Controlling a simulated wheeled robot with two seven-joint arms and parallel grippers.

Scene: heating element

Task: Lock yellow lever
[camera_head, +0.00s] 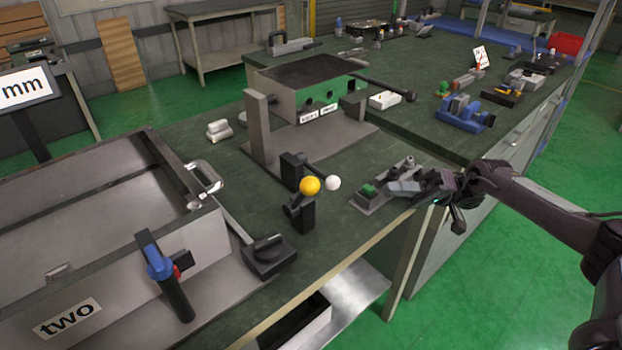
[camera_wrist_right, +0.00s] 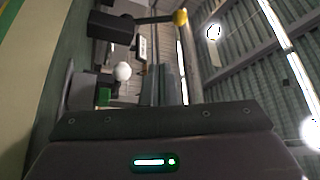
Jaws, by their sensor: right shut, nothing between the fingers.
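The yellow lever shows as a yellow ball knob (camera_head: 310,185) at a black block on the front edge of the green bench in the head view. In the right wrist view the yellow knob (camera_wrist_right: 180,17) is at the top, on the end of a dark rod from a black block. A white ball knob (camera_head: 333,183) is just right of it; the white knob (camera_wrist_right: 122,71) also shows in the wrist view. My right gripper (camera_head: 394,188) is shut and empty, to the right of both knobs and apart from them. My left gripper is out of view.
A small grey fixture with a green button (camera_head: 369,190) is close to my right gripper. A grey box with a dark top (camera_head: 305,77) stands behind the levers. A large open metal box labelled "two" (camera_head: 110,280) and a black knob unit (camera_head: 268,256) are at left.

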